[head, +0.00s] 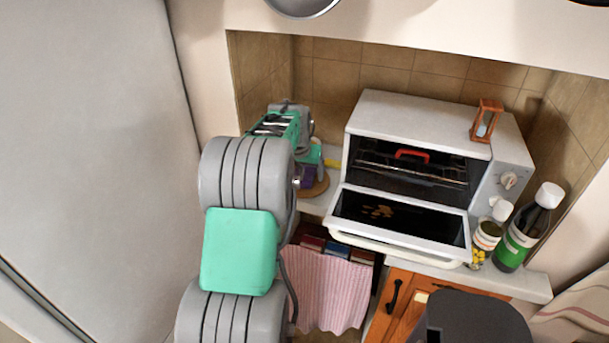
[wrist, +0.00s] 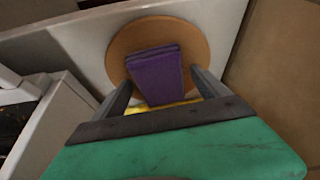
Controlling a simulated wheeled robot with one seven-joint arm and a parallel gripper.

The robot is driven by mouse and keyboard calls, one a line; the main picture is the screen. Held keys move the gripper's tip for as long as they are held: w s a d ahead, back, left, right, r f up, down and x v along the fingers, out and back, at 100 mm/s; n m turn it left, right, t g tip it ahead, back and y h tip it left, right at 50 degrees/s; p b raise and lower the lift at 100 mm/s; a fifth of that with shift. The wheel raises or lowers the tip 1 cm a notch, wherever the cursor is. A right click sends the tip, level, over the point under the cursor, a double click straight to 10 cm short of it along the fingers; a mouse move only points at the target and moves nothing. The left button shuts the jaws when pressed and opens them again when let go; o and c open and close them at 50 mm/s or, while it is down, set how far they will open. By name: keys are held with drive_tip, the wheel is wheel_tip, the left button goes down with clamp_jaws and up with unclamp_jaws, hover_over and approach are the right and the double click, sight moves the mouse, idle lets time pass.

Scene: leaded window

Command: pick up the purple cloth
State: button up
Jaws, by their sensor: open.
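The purple cloth (wrist: 155,72) is folded and lies on a round wooden board (wrist: 124,39) in the wrist view. In the head view a small part of the cloth (head: 307,180) shows below my arm's end; the rest is hidden. My gripper (wrist: 160,84) is open, with one finger on each side of the cloth's near part. I cannot tell whether the fingers touch it. Something yellow (wrist: 165,105) shows just under the near end of the cloth, between the fingers.
A white toaster oven (head: 430,120) with its door (head: 400,218) down stands right of my gripper. An hourglass (head: 486,121) is on top. A jar (head: 487,236) and a green-labelled bottle (head: 520,235) stand at the right. A tiled wall (head: 335,75) closes the back.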

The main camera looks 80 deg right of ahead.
sight(305, 169)
drive_tip(key=shift+c, duration=0.2)
drive_tip(key=c, duration=1.4)
drive_tip(key=shift+r, duration=0.45)
wheel_tip(305, 169, up, 3)
drive_tip(key=shift+f+b, duration=0.1)
drive_tip(key=shift+b, duration=0.3)
drive_tip(key=a+r, duration=0.2)
drive_tip(key=s+a+r+b, duration=0.1)
drive_tip(key=a+r, duration=0.1)
drive_tip(key=shift+s+r, duration=0.2)
drive_tip(key=shift+r, duration=0.15)
drive_tip(key=s+a+r, duration=0.1)
drive_tip(key=a, duration=0.2)
drive_tip(key=s+a+r+b, duration=0.1)
drive_tip(key=a+r, duration=0.1)
drive_tip(key=a, duration=0.1)
drive_tip(key=s+a+r+b, duration=0.1)
drive_tip(key=a+r, duration=0.1)
drive_tip(key=a, duration=0.1)
drive_tip(key=shift+s+a+r, duration=0.1)
drive_tip(key=shift+a, duration=0.1)
